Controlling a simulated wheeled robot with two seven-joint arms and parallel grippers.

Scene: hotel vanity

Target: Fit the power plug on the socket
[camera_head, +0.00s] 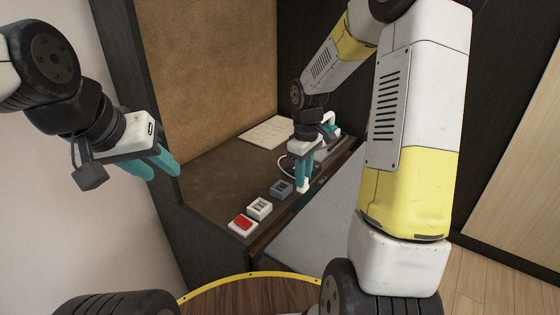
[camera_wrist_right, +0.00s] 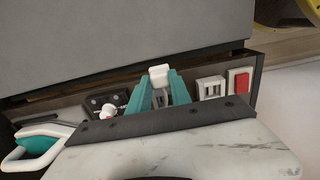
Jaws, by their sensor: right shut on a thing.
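My right gripper (camera_head: 304,176) is shut on a small white plug (camera_head: 303,188), which sticks out past its fingertips above the counter's front part. In the right wrist view the plug (camera_wrist_right: 159,74) shows its pale end between the teal fingers (camera_wrist_right: 161,88). A grey socket module (camera_head: 281,189) is just left of the plug in the head view. A white socket module (camera_head: 260,208) and a red switch (camera_head: 242,224) follow nearer me; they also show in the wrist view as the white module (camera_wrist_right: 210,87) and red switch (camera_wrist_right: 240,81). My left gripper (camera_head: 161,173) is open, empty, and away from the counter.
A white-and-teal appliance (camera_wrist_right: 38,141) lies beside a dark module (camera_wrist_right: 106,102) in the wrist view. A pale mat (camera_head: 266,132) lies at the counter's back. The counter's left part is clear.

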